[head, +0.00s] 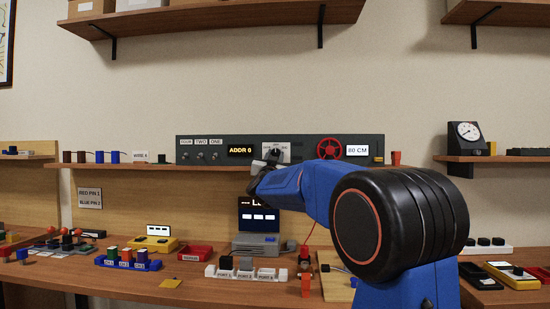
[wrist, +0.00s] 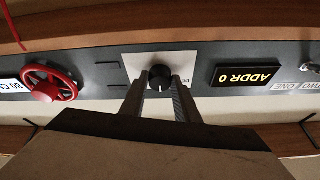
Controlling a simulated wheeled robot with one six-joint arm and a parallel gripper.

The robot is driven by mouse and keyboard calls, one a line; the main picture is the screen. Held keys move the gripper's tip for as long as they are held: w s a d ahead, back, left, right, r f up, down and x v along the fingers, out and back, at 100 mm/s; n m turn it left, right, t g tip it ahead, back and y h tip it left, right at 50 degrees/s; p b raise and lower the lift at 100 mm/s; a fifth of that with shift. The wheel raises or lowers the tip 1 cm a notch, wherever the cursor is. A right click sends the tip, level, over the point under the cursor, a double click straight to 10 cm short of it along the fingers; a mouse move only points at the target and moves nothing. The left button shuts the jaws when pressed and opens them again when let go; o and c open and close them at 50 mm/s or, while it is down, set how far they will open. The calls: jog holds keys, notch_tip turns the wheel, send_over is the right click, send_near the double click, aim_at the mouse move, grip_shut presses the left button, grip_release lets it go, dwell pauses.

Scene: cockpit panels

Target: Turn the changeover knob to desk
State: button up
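The changeover knob (wrist: 161,78) is a small round black knob with a light pointer mark, on a white plate (wrist: 140,62) in the dark grey panel. The wrist view shows the panel upside down. My gripper (wrist: 158,90) is open, with one finger on each side of the knob. A gap shows on the left finger's side; whether the right finger touches cannot be told. Part of a label shows on the plate beside the right finger; the rest is hidden. In the head view, my gripper (head: 266,163) is in front of the plate (head: 284,147) and covers part of it.
A red handwheel (head: 329,149) and an "80 CM" display (head: 358,150) are right of the knob in the head view. An "ADDR 0" display (head: 240,150) and several toggle switches (head: 200,156) are left. The panel stands on a wooden shelf (head: 215,167). A cluttered desk lies below.

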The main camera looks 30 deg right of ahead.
jog(key=shift+n, duration=0.5)
jog(key=n+y, duration=0.1)
jog(key=n, duration=0.1)
jog(key=n+t+y, duration=0.1)
jog(key=n, duration=0.1)
jog(key=n+y, duration=0.1)
jog(key=n, duration=0.1)
jog(key=shift+s+d+n+t, duration=0.2)
jog(key=shift+d+n+t, duration=0.1)
jog(key=shift+n+t, duration=0.1)
jog(key=n+y, duration=0.2)
jog(key=n, duration=0.2)
jog(key=n+y, duration=0.2)
jog(key=n, duration=0.2)
jog(key=shift+s+d+r+n+y, duration=0.1)
jog(key=shift+r+n+y, duration=0.1)
jog(key=shift+n+y, duration=0.1)
jog(key=o, duration=1)
jog(key=shift+o, duration=0.2)
jog(key=v, duration=1.7)
jog(key=shift+s+r, duration=0.2)
jog(key=shift+s, duration=0.05)
